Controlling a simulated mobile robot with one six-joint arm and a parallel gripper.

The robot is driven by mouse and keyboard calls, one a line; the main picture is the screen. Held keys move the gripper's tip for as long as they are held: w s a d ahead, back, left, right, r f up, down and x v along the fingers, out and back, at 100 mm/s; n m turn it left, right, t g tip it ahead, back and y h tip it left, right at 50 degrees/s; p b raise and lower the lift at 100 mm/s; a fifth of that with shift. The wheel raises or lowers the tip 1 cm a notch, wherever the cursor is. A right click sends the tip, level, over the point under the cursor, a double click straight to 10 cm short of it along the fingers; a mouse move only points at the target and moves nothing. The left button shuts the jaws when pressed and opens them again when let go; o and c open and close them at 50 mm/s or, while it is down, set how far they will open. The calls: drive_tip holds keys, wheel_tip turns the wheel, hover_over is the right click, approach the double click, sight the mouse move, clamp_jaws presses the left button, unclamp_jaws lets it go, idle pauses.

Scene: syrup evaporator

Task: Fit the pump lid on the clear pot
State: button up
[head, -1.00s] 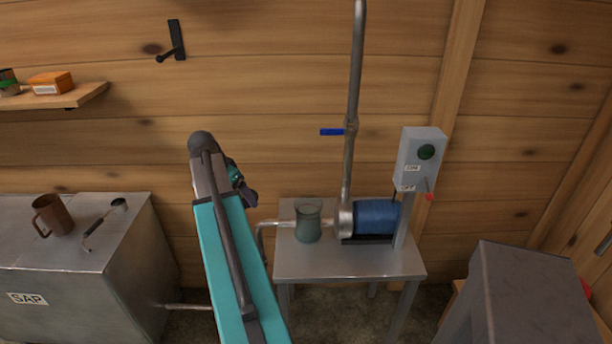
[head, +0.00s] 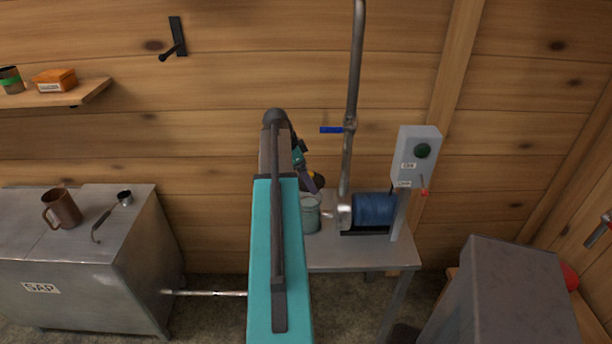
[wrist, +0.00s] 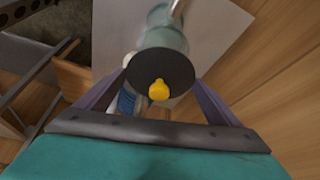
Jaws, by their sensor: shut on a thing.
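The clear pot (head: 309,216) is a greenish see-through pot standing on the small metal table, partly behind my arm in the head view. The pot (wrist: 160,36) also shows in the wrist view, beyond the lid. The pump lid (wrist: 160,80) is a dark round disc with a yellow knob. My gripper (wrist: 160,88) is shut on the lid, a finger at either side of it. In the head view my gripper (head: 314,183) is just above the pot, with the lid's edge showing small beside it. I cannot tell how large the gap between lid and pot is.
A blue pump motor (head: 374,210) and an upright pipe (head: 353,90) with a blue valve handle stand right of the pot. A switch box (head: 415,156) rises behind the table (head: 360,256). The sap tank (head: 70,290) holds a brown mug (head: 62,208) and a ladle (head: 112,214).

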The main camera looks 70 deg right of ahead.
drive_tip(key=shift+f, duration=0.2)
drive_tip(key=shift+f+b, duration=1.6)
drive_tip(key=shift+f, duration=1.4)
drive_tip(key=shift+w+f, duration=0.15)
drive_tip(key=shift+f, duration=0.05)
idle(0.5)
drive_tip(key=o, duration=1)
drive_tip(key=shift+b+v, duration=1.75)
drive_tip(key=shift+v, duration=5.15)
